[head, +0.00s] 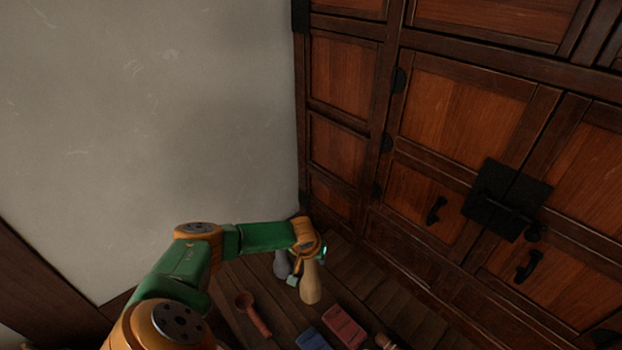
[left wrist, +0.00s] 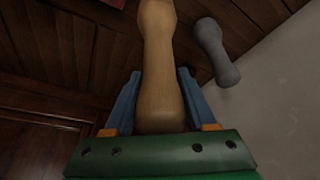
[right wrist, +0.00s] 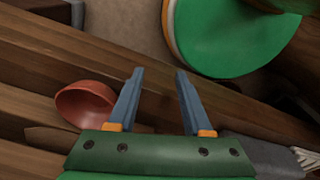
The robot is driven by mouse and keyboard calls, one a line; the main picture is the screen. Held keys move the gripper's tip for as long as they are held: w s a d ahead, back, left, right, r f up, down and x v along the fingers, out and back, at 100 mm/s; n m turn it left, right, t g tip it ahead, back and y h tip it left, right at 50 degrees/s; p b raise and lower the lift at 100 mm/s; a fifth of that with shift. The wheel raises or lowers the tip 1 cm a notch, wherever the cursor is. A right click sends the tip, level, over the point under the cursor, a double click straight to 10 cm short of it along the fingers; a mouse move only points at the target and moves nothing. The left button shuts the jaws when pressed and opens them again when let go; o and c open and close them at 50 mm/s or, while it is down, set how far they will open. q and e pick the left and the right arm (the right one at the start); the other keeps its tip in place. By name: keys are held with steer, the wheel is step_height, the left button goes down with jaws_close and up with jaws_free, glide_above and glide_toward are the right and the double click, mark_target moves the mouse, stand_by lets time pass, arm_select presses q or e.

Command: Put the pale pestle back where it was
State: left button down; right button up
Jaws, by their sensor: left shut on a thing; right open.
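The pale pestle (head: 311,284) is a tan, waisted wooden piece. My left gripper (head: 306,254) is shut on it near one end, and the pestle hangs down from the jaws in the head view. In the left wrist view the pestle (left wrist: 160,65) lies between the two blue fingers (left wrist: 158,100) and points away from the camera. A grey pestle-shaped piece (left wrist: 215,52) is apart from it on the right; it also shows behind the gripper in the head view (head: 282,264). My right gripper (right wrist: 160,100) is open and empty in the right wrist view.
On the dark plank surface (head: 378,309) lie a reddish ladle (head: 254,314), a blue block (head: 313,339), a red block (head: 344,326) and a small tan item (head: 385,341). A wooden cabinet (head: 470,120) stands at the right, a plaster wall (head: 150,130) at the left. A red bowl shape (right wrist: 84,105) is near my right gripper.

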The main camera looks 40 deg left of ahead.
mark_target(310, 283)
arm_select(q)
steer(key=f, duration=0.1)
steer(key=w+a+b, duration=0.1)
steer(key=f, duration=0.1)
steer(key=shift+w+a+f, duration=0.25)
steer(key=shift+f, duration=0.1)
steer(key=shift+f+b, duration=0.65)
steer(key=shift+f, duration=0.8)
steer(key=shift+f, duration=0.1)
steer(key=shift+c, duration=1.1)
jaws_free()
